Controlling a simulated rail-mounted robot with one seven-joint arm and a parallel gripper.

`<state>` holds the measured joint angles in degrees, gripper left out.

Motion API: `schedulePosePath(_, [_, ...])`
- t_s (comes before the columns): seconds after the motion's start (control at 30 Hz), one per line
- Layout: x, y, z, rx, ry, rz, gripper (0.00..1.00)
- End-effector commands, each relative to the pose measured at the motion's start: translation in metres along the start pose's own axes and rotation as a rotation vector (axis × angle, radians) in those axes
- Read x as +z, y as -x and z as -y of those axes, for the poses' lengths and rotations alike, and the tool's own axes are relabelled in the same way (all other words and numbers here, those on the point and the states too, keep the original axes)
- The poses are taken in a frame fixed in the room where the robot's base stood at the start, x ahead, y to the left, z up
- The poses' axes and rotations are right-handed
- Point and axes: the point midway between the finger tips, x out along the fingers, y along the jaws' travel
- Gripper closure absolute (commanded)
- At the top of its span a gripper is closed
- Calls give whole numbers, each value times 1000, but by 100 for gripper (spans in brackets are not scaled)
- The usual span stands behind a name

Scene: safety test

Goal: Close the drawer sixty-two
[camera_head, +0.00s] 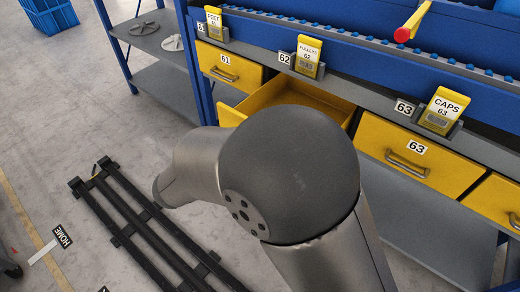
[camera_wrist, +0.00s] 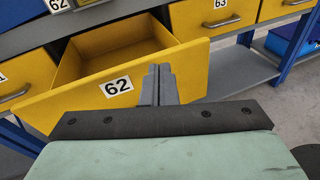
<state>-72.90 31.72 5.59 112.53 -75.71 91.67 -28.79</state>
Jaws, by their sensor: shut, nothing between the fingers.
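The yellow drawer 62 (camera_head: 297,94) stands pulled out of its cabinet, with its empty-looking inside showing. In the wrist view its front panel (camera_wrist: 64,101) carries the label 62, and its handle is hidden. My gripper (camera_wrist: 159,70) is shut and empty, in front of the right part of that panel. I cannot tell whether the fingertips touch the panel. In the head view my arm hides the gripper and much of the drawer's front.
Drawer 61 (camera_head: 228,67) and drawer 63 (camera_head: 415,159) are shut on either side. Card holders and blue rails (camera_head: 350,49) run above the drawers. A grey shelf (camera_head: 430,220) lies below. A black floor rail (camera_head: 145,220) runs at lower left. A blue crate (camera_head: 48,14) stands at far left.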

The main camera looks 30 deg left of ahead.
Motion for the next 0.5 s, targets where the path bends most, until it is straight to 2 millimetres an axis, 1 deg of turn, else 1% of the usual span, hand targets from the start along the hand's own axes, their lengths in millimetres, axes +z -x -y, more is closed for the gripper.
schedulePosePath(0.03, [-35, 27, -17, 98, 47, 47, 100])
schedulePosePath(0.1, [-51, 55, -33, 189, 85, 99, 100])
schedulePosePath(0.2, [-62, 79, -44, 265, 110, 143, 100])
schedulePosePath(0.27, [-64, 84, -48, 285, 117, 155, 100])
schedulePosePath(0.33, [-64, 82, -50, 292, 120, 160, 100])
schedulePosePath(0.43, [-61, 68, -54, 291, 118, 160, 100])
schedulePosePath(0.5, [-60, 55, -57, 288, 117, 159, 100])
